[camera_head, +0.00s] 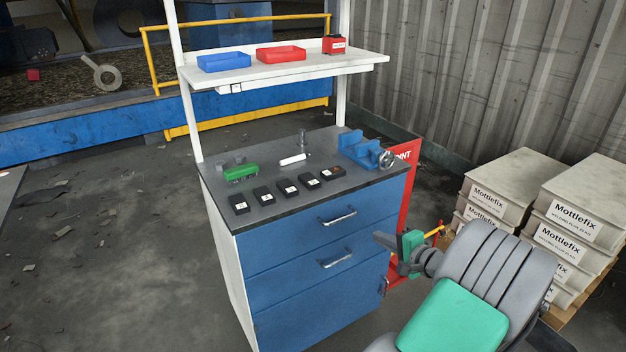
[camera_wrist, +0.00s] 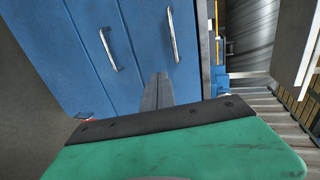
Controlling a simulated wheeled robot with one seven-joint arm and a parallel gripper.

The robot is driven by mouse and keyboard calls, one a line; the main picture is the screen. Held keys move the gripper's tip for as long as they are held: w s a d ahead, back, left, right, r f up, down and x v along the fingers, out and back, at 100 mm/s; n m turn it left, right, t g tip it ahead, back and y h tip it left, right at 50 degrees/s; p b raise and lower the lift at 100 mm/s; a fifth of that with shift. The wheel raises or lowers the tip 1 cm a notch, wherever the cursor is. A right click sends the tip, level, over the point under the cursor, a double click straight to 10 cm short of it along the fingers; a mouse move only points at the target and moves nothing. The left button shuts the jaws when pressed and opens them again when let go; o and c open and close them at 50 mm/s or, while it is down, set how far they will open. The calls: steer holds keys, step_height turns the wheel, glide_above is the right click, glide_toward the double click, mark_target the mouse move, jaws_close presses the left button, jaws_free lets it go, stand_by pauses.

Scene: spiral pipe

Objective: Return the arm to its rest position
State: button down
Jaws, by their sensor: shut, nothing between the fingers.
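My gripper (camera_head: 381,241) is at the end of my grey and green arm, at the lower right of the head view. It is in front of the right side of the blue drawer cabinet (camera_head: 300,289), below the worktop. Its fingers are shut with nothing between them. In the wrist view the fingers (camera_wrist: 158,92) are closed together, pointing at the blue drawer fronts (camera_wrist: 75,50) and their metal handles. I cannot tell the exact gap between the fingertips and the drawers.
The dark worktop (camera_head: 245,218) holds a blue vise (camera_head: 357,148), a green block (camera_head: 240,173), a white cylinder (camera_head: 292,160) and several small black boxes. A shelf (camera_head: 300,69) above holds blue and red trays. Stacked Mottlefix boxes (camera_head: 570,230) stand right. The floor left is open.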

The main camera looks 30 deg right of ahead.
steer(key=w+a+r+n+g+y+p, duration=0.1)
steer(key=w+a+r+n+g+p, duration=0.15)
steer(key=a, duration=0.45)
steer(key=w+a+r+n+g+y+p, duration=0.1)
steer(key=w+a+r+n+g+p, duration=0.2)
steer(key=a, duration=0.4)
steer(key=w+a+r+n+g+y+p, duration=0.1)
steer(key=a+r+n+p, duration=0.2)
steer(key=a, duration=0.4)
steer(key=s+a+r+n+g+h+p, duration=0.1)
steer(key=s+a+r+n+g+p, duration=0.1)
steer(key=s+a+r+n, duration=0.3)
steer(key=s+a+r+n+g+h+p, duration=0.1)
steer(key=s+a+r+n+g+p, duration=0.1)
steer(key=s+a+r+n+p, duration=0.3)
steer(key=s+a+r, duration=0.1)
steer(key=s+a, duration=0.2)
steer(key=a, duration=0.3)
steer(key=shift+s+a+g+p, duration=0.25)
steer(key=shift+a+g+p, duration=0.05)
steer(key=shift+a+g, duration=0.05)
